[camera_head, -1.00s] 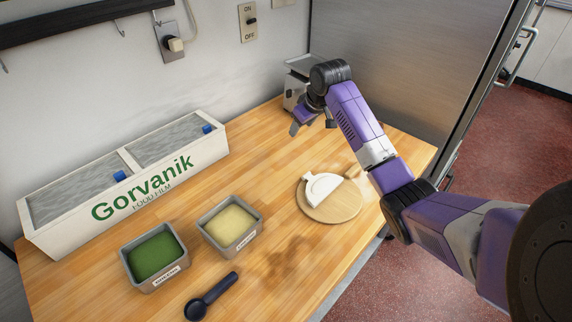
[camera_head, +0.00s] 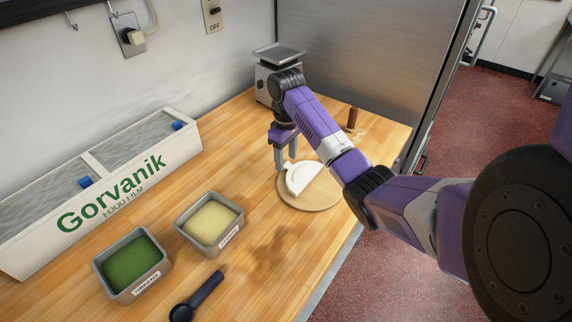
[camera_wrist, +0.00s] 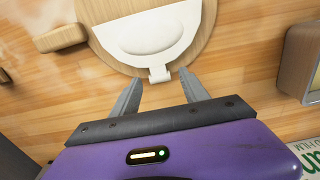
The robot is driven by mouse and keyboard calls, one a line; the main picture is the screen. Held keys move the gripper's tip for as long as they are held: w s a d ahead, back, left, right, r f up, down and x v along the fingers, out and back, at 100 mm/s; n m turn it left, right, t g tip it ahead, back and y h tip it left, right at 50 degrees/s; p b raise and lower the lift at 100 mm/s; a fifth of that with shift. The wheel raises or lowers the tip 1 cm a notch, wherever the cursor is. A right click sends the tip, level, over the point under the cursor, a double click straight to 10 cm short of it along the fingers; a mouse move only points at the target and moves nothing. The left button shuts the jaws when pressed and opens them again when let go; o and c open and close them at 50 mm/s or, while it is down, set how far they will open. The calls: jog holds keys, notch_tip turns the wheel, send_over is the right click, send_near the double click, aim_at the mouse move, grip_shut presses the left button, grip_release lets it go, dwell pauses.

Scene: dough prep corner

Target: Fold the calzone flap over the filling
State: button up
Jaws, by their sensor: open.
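The calzone dough (camera_head: 301,179) is a white half-moon on a round wooden board (camera_head: 322,198). In the wrist view the dough (camera_wrist: 150,35) shows a curved inner line and a small white tab (camera_wrist: 160,74) at its rounded edge. My gripper (camera_head: 286,166) points down at the tab side of the board. In the wrist view my gripper (camera_wrist: 162,80) is open, with one finger on each side of the tab and a gap to both.
A tray of greens (camera_head: 132,266) and a tray of pale filling (camera_head: 210,222) stand left of the board, with a dark scoop (camera_head: 197,297) in front. The food film box (camera_head: 100,195) lies along the wall. A scale (camera_head: 277,70) and a brown upright object (camera_head: 352,117) stand behind.

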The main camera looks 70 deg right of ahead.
jog(key=shift+f, duration=0.8)
jog(key=shift+c, duration=0.2)
grip_shut()
dwell(0.7)
